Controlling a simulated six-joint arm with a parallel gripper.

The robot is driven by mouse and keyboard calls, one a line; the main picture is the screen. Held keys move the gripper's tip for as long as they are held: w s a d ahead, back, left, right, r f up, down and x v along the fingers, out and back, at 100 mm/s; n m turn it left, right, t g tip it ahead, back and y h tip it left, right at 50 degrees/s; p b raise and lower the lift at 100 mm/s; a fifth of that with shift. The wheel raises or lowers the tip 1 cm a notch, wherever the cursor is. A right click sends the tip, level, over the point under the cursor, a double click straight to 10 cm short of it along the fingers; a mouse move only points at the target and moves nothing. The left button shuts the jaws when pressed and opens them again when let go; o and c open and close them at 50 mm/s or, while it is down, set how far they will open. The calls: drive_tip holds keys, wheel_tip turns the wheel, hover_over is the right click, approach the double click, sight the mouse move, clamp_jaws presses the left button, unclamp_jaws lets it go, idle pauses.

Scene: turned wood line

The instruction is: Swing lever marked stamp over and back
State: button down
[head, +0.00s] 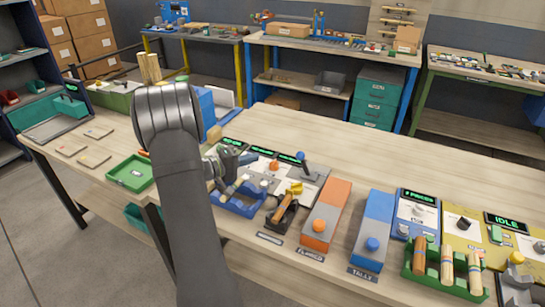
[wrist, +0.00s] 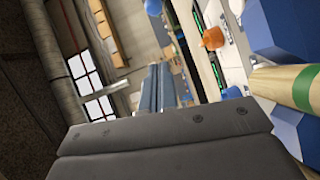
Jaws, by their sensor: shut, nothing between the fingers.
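A pale panel (head: 312,187) with green displays stands on the bench right of my arm. An orange-knobbed lever (head: 273,166) and a blue-knobbed lever (head: 301,157) rise from it. The orange knob (wrist: 213,38) and a blue knob (wrist: 153,6) show in the wrist view. I cannot read which lever is marked stamp. My gripper (wrist: 159,88) is shut and empty, its two blue-grey fingers side by side. In the head view it is left of the orange knob, apart from it, and partly hidden by my forearm.
An orange box (head: 326,212), a blue box (head: 373,229) and a green rack (head: 421,264) line the front edge. A green tray (head: 131,173) lies left. The bench behind the panel is clear.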

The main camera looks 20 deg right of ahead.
sight(302, 162)
drive_tip(key=x, duration=1)
drive_tip(key=shift+s, duration=0.1)
drive_tip(key=shift+s+d+f, duration=0.15)
drive_tip(key=shift+s+d, duration=0.55)
drive_tip(key=shift+d, duration=0.15)
drive_tip(key=shift+s+d+f, duration=0.1)
drive_tip(key=shift+s+d, duration=0.2)
drive_tip(key=shift+d, duration=0.2)
drive_tip(key=shift+s, duration=0.1)
